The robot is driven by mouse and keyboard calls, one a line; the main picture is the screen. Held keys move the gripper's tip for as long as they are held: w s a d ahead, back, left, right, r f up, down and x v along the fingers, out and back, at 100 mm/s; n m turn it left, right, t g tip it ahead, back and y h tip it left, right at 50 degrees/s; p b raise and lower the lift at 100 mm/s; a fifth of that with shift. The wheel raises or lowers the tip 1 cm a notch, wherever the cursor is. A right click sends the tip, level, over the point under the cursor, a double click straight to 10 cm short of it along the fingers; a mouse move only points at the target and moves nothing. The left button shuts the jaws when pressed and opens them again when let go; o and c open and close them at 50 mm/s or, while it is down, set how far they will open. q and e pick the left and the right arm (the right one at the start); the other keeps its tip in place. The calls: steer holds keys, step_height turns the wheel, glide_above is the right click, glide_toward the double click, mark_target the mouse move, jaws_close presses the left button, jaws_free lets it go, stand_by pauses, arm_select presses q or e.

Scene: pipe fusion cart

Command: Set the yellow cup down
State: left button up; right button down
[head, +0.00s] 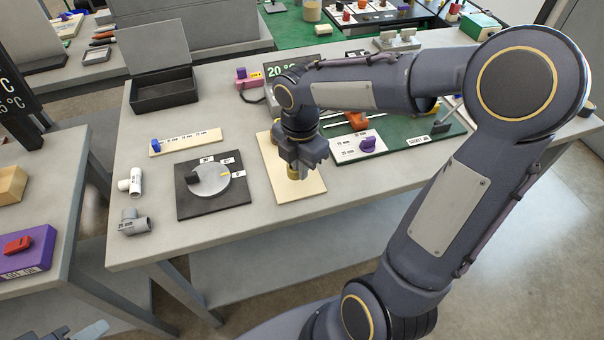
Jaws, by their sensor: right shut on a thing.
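My right gripper (296,164) points down over a pale beige board (311,187) on the grey table. It is shut on the yellow cup (293,174), of which only a small yellow part shows below the fingers. The gripper hides the rest of the cup. I cannot tell whether the cup's base touches the board. A grey-blue part at the bottom left edge (88,330) may be my left gripper; its jaws cannot be made out.
Left of the board is a black plate with a grey dial (210,182). Pipe fittings (133,222) lie near the table's left edge. An open dark box (165,92) stands at the back left.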

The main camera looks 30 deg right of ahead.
steer(key=shift+w+d+f, duration=0.1)
steer(key=shift+d+f, duration=0.05)
steer(key=shift+f, duration=0.1)
steer(key=shift+w+d+f, duration=0.1)
steer(key=shift+f, duration=0.85)
steer(key=shift+w+d+f, duration=0.1)
steer(key=shift+f, duration=0.8)
steer(key=shift+f+b, duration=0.15)
steer(key=shift+b, duration=0.15)
steer(key=c, duration=1.6)
jaws_free()
